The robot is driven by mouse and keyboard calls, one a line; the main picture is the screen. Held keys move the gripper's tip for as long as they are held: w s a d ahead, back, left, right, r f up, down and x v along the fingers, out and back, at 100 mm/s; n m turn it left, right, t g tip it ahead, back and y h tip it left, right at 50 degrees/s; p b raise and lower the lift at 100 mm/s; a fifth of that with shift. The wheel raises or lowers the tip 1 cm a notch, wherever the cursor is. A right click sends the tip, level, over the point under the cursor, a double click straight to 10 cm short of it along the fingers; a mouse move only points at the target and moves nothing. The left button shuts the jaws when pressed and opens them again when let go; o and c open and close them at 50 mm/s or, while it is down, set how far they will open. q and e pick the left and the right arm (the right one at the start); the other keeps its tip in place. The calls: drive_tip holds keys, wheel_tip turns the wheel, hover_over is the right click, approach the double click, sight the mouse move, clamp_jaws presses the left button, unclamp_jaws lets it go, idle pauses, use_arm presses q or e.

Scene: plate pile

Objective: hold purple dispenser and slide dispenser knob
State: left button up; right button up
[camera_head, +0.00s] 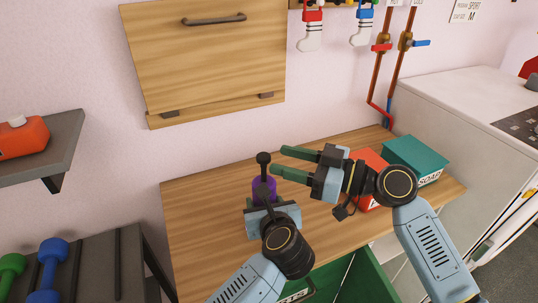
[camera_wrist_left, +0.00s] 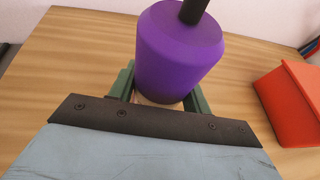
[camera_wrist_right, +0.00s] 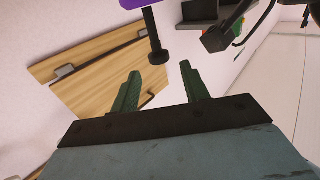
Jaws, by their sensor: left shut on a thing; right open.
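The purple dispenser (camera_head: 259,190) stands roughly upright over the wooden counter, with a black stem and round knob (camera_head: 263,158) on top. My left gripper (camera_head: 266,203) is shut on the dispenser's lower part; in the left wrist view, the purple body (camera_wrist_left: 180,52) sits between the green fingers. I cannot tell whether its base touches the counter. My right gripper (camera_head: 278,161) is open, its green fingers pointing left, with the fingertips just right of the knob. In the right wrist view, the knob (camera_wrist_right: 158,57) shows around the gap between the fingertips, and the purple body is mostly cut off.
A red box (camera_head: 369,160) and a teal soap box (camera_head: 415,158) stand on the wooden counter (camera_head: 200,225), right of the dispenser. A green open drawer (camera_head: 365,283) is below the front edge. A wooden wall cabinet (camera_head: 205,60) hangs behind. The counter's left part is clear.

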drive_tip(key=v, duration=0.6)
drive_tip(key=shift+d, duration=0.25)
drive_tip(key=shift+s, duration=0.1)
use_arm(q)
drive_tip(key=o, duration=1.3)
drive_tip(key=shift+s, duration=0.1)
